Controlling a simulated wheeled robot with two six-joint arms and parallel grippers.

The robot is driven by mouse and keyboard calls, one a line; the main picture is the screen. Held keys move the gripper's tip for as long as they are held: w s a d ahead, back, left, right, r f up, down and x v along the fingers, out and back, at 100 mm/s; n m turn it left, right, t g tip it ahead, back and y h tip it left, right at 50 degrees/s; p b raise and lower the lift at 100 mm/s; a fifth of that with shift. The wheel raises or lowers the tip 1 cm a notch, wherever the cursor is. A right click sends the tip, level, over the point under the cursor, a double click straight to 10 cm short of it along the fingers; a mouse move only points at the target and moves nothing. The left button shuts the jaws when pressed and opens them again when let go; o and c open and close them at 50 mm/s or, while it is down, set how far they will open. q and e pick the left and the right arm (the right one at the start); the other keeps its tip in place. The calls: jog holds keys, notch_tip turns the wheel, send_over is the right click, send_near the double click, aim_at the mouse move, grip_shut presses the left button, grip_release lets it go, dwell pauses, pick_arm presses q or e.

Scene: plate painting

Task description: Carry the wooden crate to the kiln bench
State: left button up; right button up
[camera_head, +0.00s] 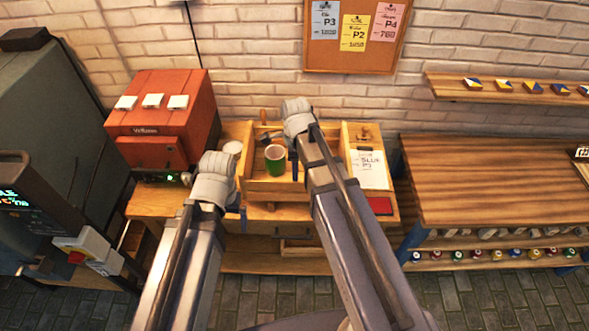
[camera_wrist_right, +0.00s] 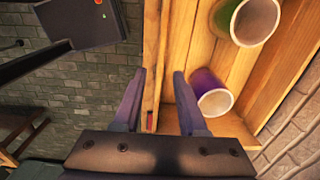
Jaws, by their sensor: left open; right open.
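The wooden crate (camera_head: 272,192) stands on the wooden bench by the brick wall in the head view. A green mug (camera_head: 275,163) is inside it. The right wrist view shows the crate's plank inside (camera_wrist_right: 240,70) with a green cup (camera_wrist_right: 247,18) and a purple cup (camera_wrist_right: 210,92). My right gripper (camera_head: 293,165) is open at the crate's right part; in its wrist view, a crate wall runs between the open fingers (camera_wrist_right: 160,90). My left gripper (camera_head: 242,212) is open beside the crate's left end. Its fingers are partly hidden by its own wrist.
A red machine (camera_head: 160,115) stands left of the crate, and a large grey cabinet (camera_head: 45,110) is further left. A labelled clipboard (camera_head: 369,169) is right of the crate. A wide, mostly bare wooden table (camera_head: 490,180) is at the right, under a shelf (camera_head: 510,92) of tiles.

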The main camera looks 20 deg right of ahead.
jog(key=s+a+n, duration=0.5)
jog(key=s+n, duration=0.1)
jog(key=n, duration=0.6)
jog(key=s+a+n+h, duration=0.1)
jog(key=s+a+n, duration=0.4)
jog(key=n, duration=0.8)
jog(key=shift+s, duration=1.15)
jog(key=shift+a+f, duration=0.1)
notch_tip(320, 180, down, 10)
jog(key=b, duration=0.9)
jog(key=shift+r+b, duration=0.25)
jog(key=shift+b, duration=0.15)
